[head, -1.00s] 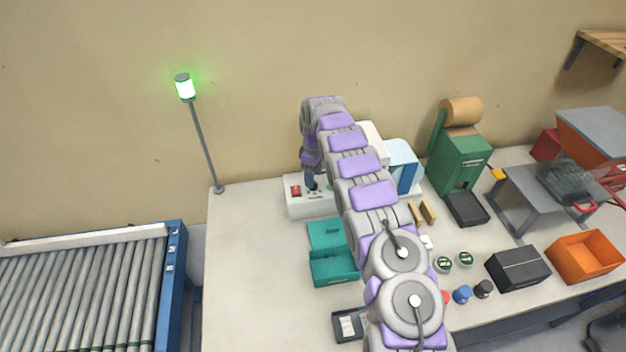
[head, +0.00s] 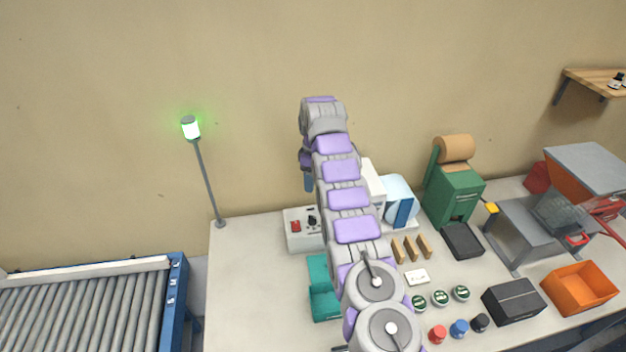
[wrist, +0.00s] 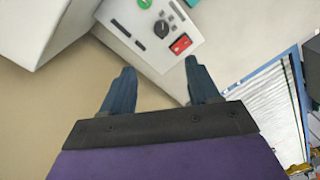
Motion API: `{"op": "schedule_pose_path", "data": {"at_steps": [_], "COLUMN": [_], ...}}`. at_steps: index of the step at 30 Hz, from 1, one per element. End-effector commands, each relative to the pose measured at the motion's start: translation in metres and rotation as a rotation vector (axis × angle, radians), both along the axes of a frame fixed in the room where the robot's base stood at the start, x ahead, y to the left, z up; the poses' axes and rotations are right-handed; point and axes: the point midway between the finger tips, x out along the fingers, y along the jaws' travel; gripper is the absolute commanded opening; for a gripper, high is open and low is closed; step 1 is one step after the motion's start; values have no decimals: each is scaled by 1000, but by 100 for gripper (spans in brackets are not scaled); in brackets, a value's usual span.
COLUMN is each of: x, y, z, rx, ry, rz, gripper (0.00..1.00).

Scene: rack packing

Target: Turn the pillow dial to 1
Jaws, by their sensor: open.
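The pillow dial looks to be the black knob (head: 312,220) on a white control box (head: 292,243) at the back of the table. In the wrist view the black knob (wrist: 161,28) sits between a red switch (wrist: 180,43) and a green button (wrist: 144,3). I cannot read its setting. My gripper (wrist: 160,68) is open and empty, its two blue fingers apart, with the box beyond the tips. In the head view my gripper (head: 309,182) hangs above the box, clear of the knob. My arm hides the box's right part.
A white machine with a blue-and-white part (head: 400,205) stands right of the box. A teal box (head: 322,300) lies in front, partly behind my arm. A lamp post (head: 207,180) stands at the left. The table's left part is clear.

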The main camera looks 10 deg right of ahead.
Motion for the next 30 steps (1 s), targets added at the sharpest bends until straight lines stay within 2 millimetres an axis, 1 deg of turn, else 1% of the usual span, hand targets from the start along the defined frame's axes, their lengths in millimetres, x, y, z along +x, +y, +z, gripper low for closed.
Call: {"op": "schedule_pose_path", "data": {"at_steps": [1,4,23,26,30], "x": [0,0,0,-2,-10], "y": [0,0,0,0,0], "z": [6,9,10,14,27], "rx": [0,0,0,-1,-3], "ry": [0,0,1,4,5], "rz": [-1,0,-1,-12,-49], "gripper": [60,60,60,60,60]}}
